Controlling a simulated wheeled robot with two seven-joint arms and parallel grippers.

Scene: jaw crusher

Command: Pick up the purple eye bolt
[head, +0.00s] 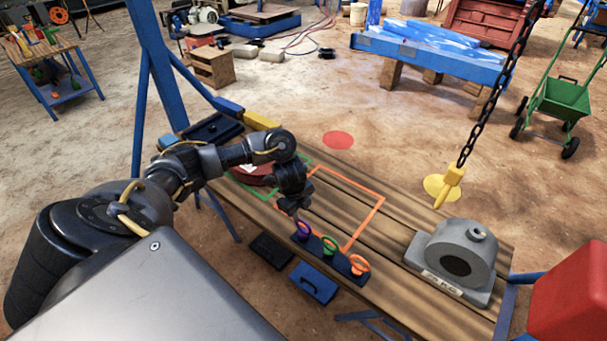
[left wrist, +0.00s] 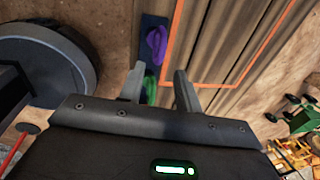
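The purple eye bolt (head: 301,230) stands in a dark blue holder (head: 344,263) at the near edge of the wooden bench, beside a green eye bolt (head: 329,244) and an orange one (head: 359,264). My left gripper (head: 290,206) is just above and behind the purple bolt in the head view. In the left wrist view its two fingers (left wrist: 158,78) are spread apart with nothing held. There the purple bolt (left wrist: 155,43) lies just beyond the fingertips, and the green bolt (left wrist: 150,88) shows between the fingers. My right gripper is in neither view.
A grey bearing housing (head: 452,262) sits at the bench's right. A yellow hook (head: 449,188) hangs on a chain above it. Orange outlined space (head: 366,208) mid-bench is clear. A blue post (head: 150,90) rises at the left.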

